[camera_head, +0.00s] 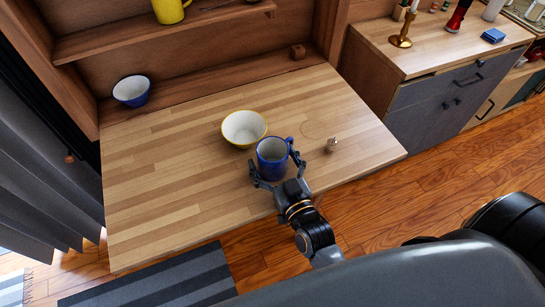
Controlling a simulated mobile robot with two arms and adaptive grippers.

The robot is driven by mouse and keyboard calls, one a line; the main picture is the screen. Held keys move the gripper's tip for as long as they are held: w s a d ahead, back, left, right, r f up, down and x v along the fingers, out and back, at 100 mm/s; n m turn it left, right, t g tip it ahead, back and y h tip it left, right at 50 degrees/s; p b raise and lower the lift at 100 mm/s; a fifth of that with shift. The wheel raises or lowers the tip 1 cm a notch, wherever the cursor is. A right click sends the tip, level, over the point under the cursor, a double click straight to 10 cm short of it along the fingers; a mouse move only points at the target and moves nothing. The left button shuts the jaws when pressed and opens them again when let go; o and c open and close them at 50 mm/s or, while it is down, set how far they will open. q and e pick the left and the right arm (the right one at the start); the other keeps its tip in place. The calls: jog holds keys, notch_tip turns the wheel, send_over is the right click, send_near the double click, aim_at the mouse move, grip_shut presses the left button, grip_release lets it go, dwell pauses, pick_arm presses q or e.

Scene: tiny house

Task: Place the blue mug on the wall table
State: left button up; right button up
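The blue mug (272,158) stands upright on the wooden wall table (170,190), near its front edge. Its inside is pale and its handle points to the upper right. My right gripper (275,168) reaches in from the front edge with its fingers spread on either side of the mug. The left finger is beside the mug's left side, and the right finger is by the handle side. I see no firm closing on the mug; whether a finger touches it is unclear. My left gripper is out of view.
A yellow-rimmed white bowl (244,128) stands right behind the mug. A blue bowl (132,90) and a yellow mug (169,10) are at the shelves. The table's left part is clear. A cabinet (440,95) stands at right.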

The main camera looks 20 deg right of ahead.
jog(key=shift+r, duration=0.2)
jog(key=s, duration=1.2)
jog(key=shift+d+b, duration=0.25)
jog(key=shift+b, duration=0.1)
